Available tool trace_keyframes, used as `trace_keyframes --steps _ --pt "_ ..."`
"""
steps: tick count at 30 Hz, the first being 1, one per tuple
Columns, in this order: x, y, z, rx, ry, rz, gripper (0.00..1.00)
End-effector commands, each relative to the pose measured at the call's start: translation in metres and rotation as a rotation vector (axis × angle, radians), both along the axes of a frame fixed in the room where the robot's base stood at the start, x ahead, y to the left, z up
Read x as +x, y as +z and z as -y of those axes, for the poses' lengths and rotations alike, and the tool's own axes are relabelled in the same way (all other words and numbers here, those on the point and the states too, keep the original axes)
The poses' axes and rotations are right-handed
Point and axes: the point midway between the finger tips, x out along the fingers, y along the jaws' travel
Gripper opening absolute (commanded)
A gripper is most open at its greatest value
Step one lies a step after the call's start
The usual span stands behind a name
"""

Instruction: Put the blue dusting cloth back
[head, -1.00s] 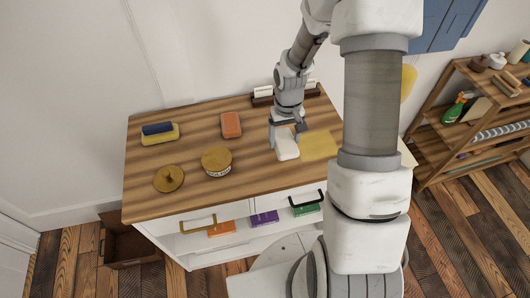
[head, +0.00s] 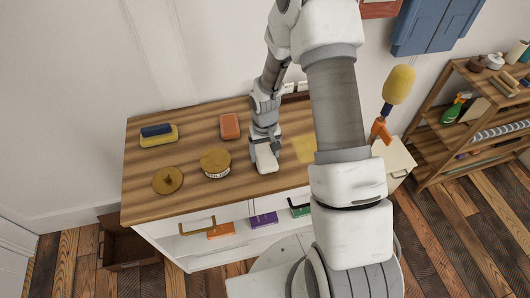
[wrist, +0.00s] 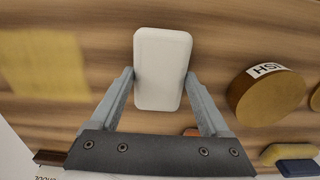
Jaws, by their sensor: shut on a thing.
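A dark blue folded piece (head: 157,129), which may be the blue dusting cloth, lies on a yellow block (head: 160,139) at the back left of the wooden counter. Both also show at the lower right of the wrist view, the blue one (wrist: 298,168) near the edge. My gripper (head: 265,144) is right of them, near the counter's middle. It is shut on a white rounded block (wrist: 161,70), whose sides sit between the two fingers. The white block also shows in the head view (head: 266,159). I cannot tell whether it touches the counter.
A round labelled tin (head: 216,164) stands just left of the white block. A round brown lid (head: 168,180) and an orange block (head: 230,126) are also on the counter (head: 190,198). A flat yellow square (head: 305,149) lies to the right. An open-shelved rack (head: 432,150) stands far right.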

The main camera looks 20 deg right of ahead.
Motion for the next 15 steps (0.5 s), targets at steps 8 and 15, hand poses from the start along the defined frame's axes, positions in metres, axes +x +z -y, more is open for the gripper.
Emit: trace_keyframes --steps 8,15 --pt "-0.0001 -0.0029 0.0 0.0 0.0 0.0 1.0" --pt "-0.0002 -0.0013 0.0 0.0 0.0 0.0 1.0"
